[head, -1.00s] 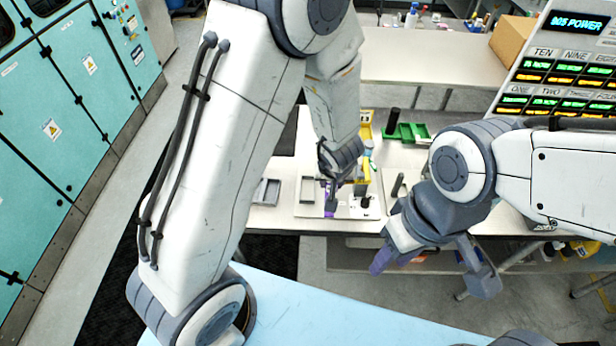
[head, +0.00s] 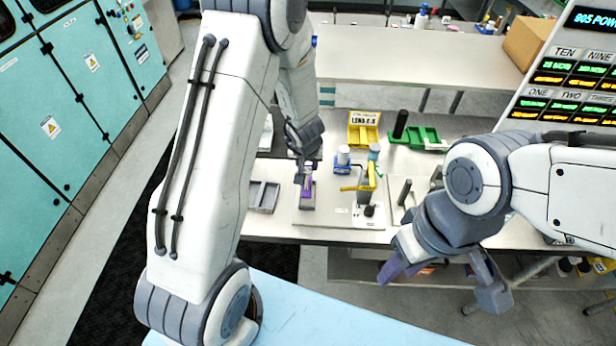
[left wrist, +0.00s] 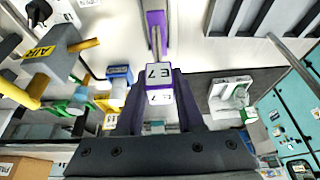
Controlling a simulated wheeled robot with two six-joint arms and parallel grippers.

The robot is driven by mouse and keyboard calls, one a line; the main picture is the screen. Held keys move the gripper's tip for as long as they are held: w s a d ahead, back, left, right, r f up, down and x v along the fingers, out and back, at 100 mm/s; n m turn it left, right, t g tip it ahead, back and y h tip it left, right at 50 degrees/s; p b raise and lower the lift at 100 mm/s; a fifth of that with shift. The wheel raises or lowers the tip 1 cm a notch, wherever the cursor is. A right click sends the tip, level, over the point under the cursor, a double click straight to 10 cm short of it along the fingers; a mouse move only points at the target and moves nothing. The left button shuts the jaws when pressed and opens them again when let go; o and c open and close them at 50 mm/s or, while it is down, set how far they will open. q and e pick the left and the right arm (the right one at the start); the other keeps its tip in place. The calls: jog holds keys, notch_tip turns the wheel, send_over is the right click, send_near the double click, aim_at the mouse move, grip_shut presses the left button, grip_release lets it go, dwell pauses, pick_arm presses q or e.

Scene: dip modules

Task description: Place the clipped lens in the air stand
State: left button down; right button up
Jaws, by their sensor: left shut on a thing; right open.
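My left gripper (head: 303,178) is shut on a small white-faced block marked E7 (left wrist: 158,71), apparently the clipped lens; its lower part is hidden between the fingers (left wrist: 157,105). In the head view it hangs left of the air stand (head: 367,209), over the pale board. The air stand shows a grey block with a yellow AIR label (left wrist: 42,53) and yellow arms at the left of the left wrist view. A purple-edged piece (left wrist: 155,20) lies just beyond the held block. My right gripper (head: 445,275) is open and empty, in front of the bench.
A grey tray (head: 263,197) lies left of the board. A yellow bin (head: 364,130), a black cylinder (head: 400,123) and a green tray (head: 424,139) stand behind. A blue-based bottle (head: 343,160) is close to the stand. A display panel (head: 570,85) rises at the right.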

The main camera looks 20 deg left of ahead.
aim_at(308, 173)
pick_arm(q)
jog(key=shift+d+f+b, duration=0.1)
jog(key=shift+f+b, duration=1.65)
jog(key=shift+f, duration=0.2)
jog(key=shift+f, duration=0.25)
jog(key=c, duration=0.5)
grip_release()
jog(key=shift+r, duration=0.1)
